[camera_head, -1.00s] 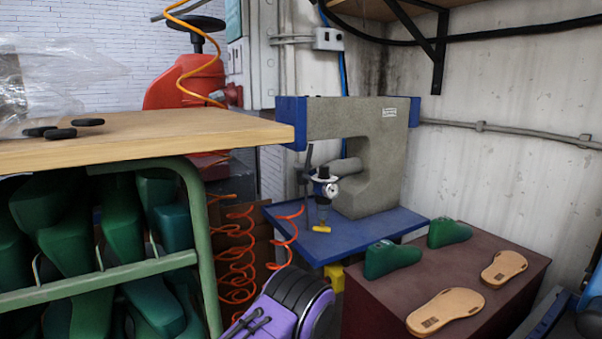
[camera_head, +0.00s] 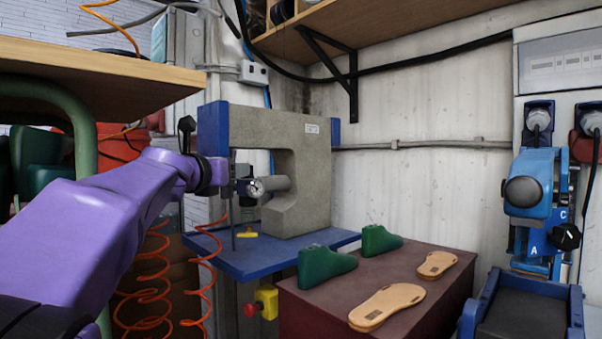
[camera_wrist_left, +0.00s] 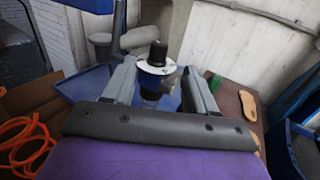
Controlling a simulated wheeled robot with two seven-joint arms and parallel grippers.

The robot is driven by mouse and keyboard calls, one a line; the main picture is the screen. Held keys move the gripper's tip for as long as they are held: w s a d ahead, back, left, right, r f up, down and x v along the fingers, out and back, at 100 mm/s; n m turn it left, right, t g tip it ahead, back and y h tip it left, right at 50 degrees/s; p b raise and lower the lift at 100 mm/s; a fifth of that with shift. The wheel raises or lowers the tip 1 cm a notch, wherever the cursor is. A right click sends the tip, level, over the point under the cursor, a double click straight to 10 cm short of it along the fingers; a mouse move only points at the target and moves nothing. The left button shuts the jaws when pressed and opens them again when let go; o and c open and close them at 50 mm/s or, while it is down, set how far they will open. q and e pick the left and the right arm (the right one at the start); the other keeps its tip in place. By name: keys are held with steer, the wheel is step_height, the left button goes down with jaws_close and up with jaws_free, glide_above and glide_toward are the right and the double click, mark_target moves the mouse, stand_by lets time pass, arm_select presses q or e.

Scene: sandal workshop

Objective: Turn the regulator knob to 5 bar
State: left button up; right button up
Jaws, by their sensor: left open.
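The regulator (camera_head: 241,187) hangs beside the grey press, partly hidden behind my left gripper. Its round white gauge (camera_head: 256,188) faces the room; the needle is too small to read. In the left wrist view the regulator's black knob (camera_wrist_left: 158,52) stands up above a white-and-blue body. My left gripper (camera_head: 222,172) is at the regulator in the head view. In the wrist view my left gripper (camera_wrist_left: 160,70) is open, with one finger on each side of the regulator. I cannot tell whether a finger touches it. My right gripper is not in view.
The press (camera_head: 250,130) stands on a blue table (camera_head: 270,259). Green lasts (camera_head: 327,264) and tan soles (camera_head: 386,305) lie on a dark red box (camera_head: 320,306). Orange coiled hoses (camera_head: 150,290) hang at the left. A wooden bench (camera_head: 90,68) is at upper left, a blue machine (camera_head: 530,185) at right.

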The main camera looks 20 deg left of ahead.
arm_select(q)
steer(key=w, duration=0.3)
steer(key=w+a+p, duration=0.1)
steer(key=w, duration=0.2)
steer(key=w+p, duration=0.1)
steer(key=w, duration=0.2)
steer(key=shift+a, duration=0.2)
steer(key=shift+f, duration=0.1)
steer(key=c, duration=0.9)
steer(key=shift+c, duration=0.2)
